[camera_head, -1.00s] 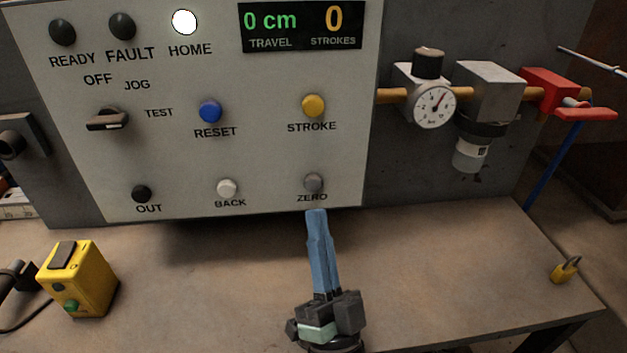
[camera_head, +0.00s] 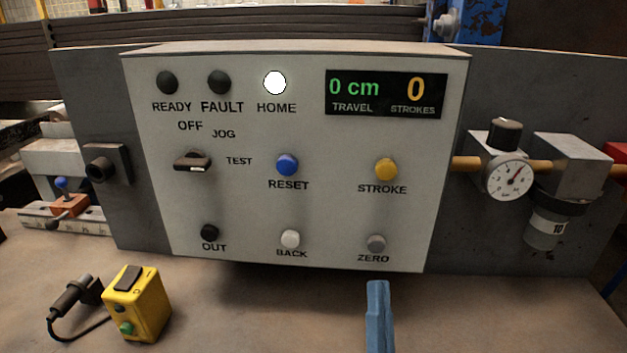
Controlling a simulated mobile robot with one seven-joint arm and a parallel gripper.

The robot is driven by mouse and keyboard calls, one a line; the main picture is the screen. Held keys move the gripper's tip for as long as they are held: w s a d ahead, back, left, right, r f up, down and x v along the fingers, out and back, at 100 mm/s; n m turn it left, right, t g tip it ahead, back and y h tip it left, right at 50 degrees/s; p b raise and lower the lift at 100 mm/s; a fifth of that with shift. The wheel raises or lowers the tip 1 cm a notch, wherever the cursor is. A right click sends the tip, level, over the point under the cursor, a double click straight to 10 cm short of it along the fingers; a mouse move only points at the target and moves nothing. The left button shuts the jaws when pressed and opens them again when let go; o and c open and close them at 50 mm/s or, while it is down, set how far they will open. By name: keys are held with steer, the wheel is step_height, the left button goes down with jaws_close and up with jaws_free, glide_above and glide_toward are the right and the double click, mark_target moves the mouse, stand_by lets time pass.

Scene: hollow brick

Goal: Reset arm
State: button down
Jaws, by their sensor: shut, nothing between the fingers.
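My gripper (camera_head: 378,316) shows at the bottom of the head view, right of centre. Its blue fingers are together with nothing between them. The fingertips are just below the grey ZERO button (camera_head: 376,243) in the picture and look apart from it. The control panel (camera_head: 330,215) stands upright behind, with its HOME lamp (camera_head: 274,83) lit white and the READY and FAULT lamps dark. The display (camera_head: 386,95) reads 0 cm travel and 0 strokes. The rest of my arm is out of view.
A yellow box (camera_head: 138,303) with a green button and a cable stands on the bench (camera_head: 240,325) at the left. A pressure gauge (camera_head: 508,180) and a filter bowl (camera_head: 548,225) are mounted right of the panel. The bench front around my gripper is clear.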

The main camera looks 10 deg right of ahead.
steer(key=w+a+r+n, duration=0.1)
steer(key=w+a+r, duration=0.15)
steer(key=r, duration=0.75)
steer(key=w+a+r+n, duration=0.1)
steer(key=a+r, duration=0.3)
steer(key=r, duration=0.6)
steer(key=s+a+r+n+t+y, duration=0.1)
steer(key=s+a+r+n+y, duration=0.2)
steer(key=r, duration=0.4)
steer(key=s+a+r+n+y, duration=0.1)
steer(key=s+a+r+n, duration=0.3)
steer(key=r, duration=0.3)
step_height(320, 180, up, 22)
steer(key=p, duration=2.1)
steer(key=shift+s+f+y, duration=0.15)
steer(key=shift+f+y, duration=0.1)
steer(key=shift+y, duration=0.05)
